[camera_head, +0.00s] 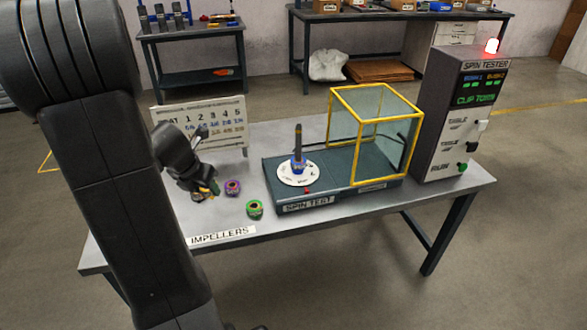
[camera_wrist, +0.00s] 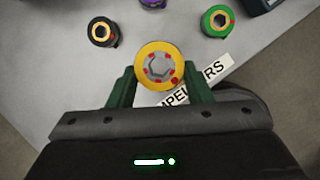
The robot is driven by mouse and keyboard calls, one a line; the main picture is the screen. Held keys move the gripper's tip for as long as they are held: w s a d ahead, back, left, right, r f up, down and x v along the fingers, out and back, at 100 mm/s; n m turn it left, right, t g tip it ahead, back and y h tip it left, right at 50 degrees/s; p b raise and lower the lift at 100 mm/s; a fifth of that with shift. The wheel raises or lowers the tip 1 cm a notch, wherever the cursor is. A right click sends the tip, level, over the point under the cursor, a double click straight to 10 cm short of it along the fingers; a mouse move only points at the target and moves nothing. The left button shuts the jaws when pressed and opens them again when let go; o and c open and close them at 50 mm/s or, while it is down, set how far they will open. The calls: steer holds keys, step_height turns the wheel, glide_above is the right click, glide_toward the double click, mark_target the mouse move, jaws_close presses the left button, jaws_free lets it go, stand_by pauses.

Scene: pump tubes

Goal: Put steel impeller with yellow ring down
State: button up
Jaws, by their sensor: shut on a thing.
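The steel impeller with the yellow ring (camera_wrist: 145,58) is between the two green fingers of my gripper (camera_wrist: 160,82) in the wrist view. Its ring faces the camera, with a grey hexagonal centre and small red marks. My gripper (camera_head: 207,188) is shut on it, at the left part of the table in the head view. There the arm and gripper hide most of the held impeller. In the wrist view the impeller overlaps the IMPELLERS label (camera_wrist: 212,72). I cannot tell whether its underside touches the table.
A black impeller (camera_wrist: 102,32), a purple one (camera_wrist: 152,3) and a green one (camera_wrist: 217,20) stand on the table beyond the held impeller. The spin test base (camera_head: 335,184), with its yellow-framed guard (camera_head: 375,130), is to the right.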

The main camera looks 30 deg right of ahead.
mark_target(218, 217)
steer(key=shift+s+d+n+t+y+b, duration=0.15)
steer(key=shift+n+y+b, duration=0.1)
steer(key=shift+n, duration=0.35)
steer(key=shift+s+d+n+t+y+b, duration=0.15)
steer(key=shift+n+b, duration=0.05)
steer(key=shift+n, duration=0.4)
step_height(218, 217, down, 10)
steer(key=b, duration=0.5)
steer(key=shift+f, duration=0.1)
steer(key=shift+f, duration=0.2)
steer(key=o, duration=1.2)
steer(key=shift+r, duration=0.1)
steer(key=shift+r, duration=0.1)
steer(key=shift+r, duration=0.3)
steer(key=p+v, duration=0.4)
steer(key=v, duration=0.7)
steer(key=shift+s+a+r+p, duration=0.15)
steer(key=shift+r+p, duration=0.1)
steer(key=shift+p, duration=0.15)
